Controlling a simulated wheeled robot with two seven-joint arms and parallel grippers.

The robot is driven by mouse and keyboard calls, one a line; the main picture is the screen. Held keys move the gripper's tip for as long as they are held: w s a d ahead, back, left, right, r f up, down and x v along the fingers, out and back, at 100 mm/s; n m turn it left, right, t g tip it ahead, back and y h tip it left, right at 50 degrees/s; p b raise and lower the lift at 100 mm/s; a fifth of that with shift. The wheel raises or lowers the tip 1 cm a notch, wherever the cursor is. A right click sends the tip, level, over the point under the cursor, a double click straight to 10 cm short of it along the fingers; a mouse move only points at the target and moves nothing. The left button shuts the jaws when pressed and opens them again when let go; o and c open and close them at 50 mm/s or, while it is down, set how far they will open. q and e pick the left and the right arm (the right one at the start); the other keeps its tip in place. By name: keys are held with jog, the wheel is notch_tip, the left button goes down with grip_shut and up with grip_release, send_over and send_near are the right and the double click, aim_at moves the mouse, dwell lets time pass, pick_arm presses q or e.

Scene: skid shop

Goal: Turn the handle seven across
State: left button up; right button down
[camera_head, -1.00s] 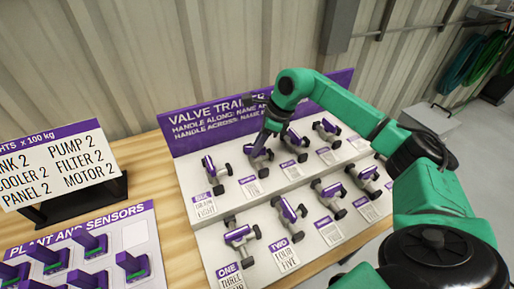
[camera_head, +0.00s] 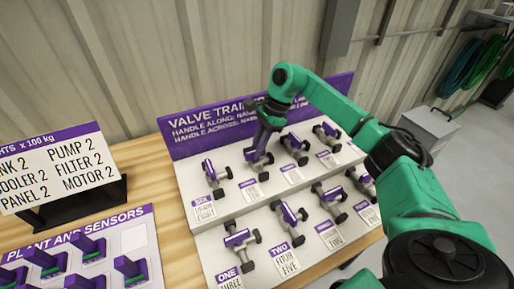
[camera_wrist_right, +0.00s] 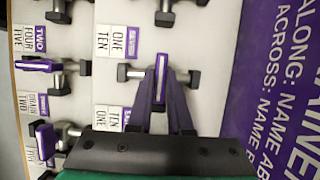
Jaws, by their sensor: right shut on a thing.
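The valve seven handle (camera_wrist_right: 161,66) is a purple bar on a grey valve with dark round ends, in the upper row of the white valve board (camera_head: 225,232). In the wrist view the bar appears to stand crosswise to its pipe ends. My right gripper (camera_head: 259,150) comes down from above onto this second valve of the upper row. Its fingers (camera_wrist_right: 163,98) are closed around the handle, partly hiding it. The seven label (camera_wrist_right: 115,38), with ONE and TEN, is left of the valve in the wrist view. My left gripper is out of view.
Neighbouring valves stand close on both sides, including valve six (camera_head: 217,170), and a second row is in front. The purple title panel (camera_head: 195,128) rises behind. A plant and sensors board (camera_head: 130,238) and a weights sign (camera_head: 60,165) are at left.

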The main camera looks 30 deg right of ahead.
jog(key=shift+r, duration=0.2)
jog(key=c, duration=0.8)
grip_release()
jog(key=shift+f, duration=0.1)
jog(key=shift+c, duration=0.2)
jog(key=v, duration=1.4)
jog(key=shift+d+r, duration=0.2)
jog(key=shift+d, duration=0.05)
